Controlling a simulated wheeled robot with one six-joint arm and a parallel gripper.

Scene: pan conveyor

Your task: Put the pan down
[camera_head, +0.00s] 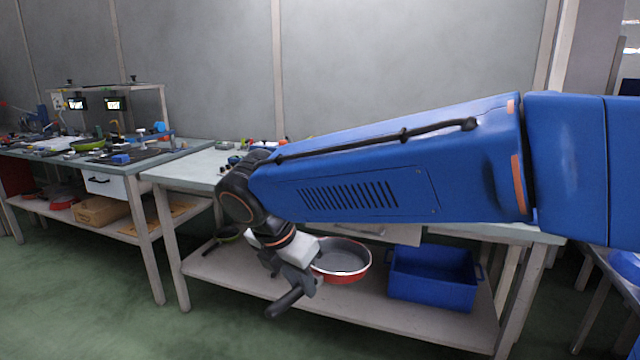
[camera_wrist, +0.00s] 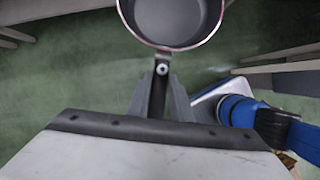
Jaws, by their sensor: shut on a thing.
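A red pan (camera_head: 343,276) with a grey inside and a pale rim hangs roughly level in my gripper (camera_head: 295,283). In the wrist view the pan (camera_wrist: 172,22) is cut off by the top edge, and its dark handle (camera_wrist: 159,97) runs down between the fingers. My gripper (camera_wrist: 162,85) is shut on that handle, and the handle's dark end sticks out at the lower left in the head view. Green floor shows around the pan in the wrist view. No contact with a surface is visible.
A workbench (camera_head: 196,166) with a lower shelf (camera_head: 370,308) stands behind my gripper. A second table (camera_head: 30,152) at left holds a green pan (camera_head: 88,144) and clutter. My arm hides much of the benchtop.

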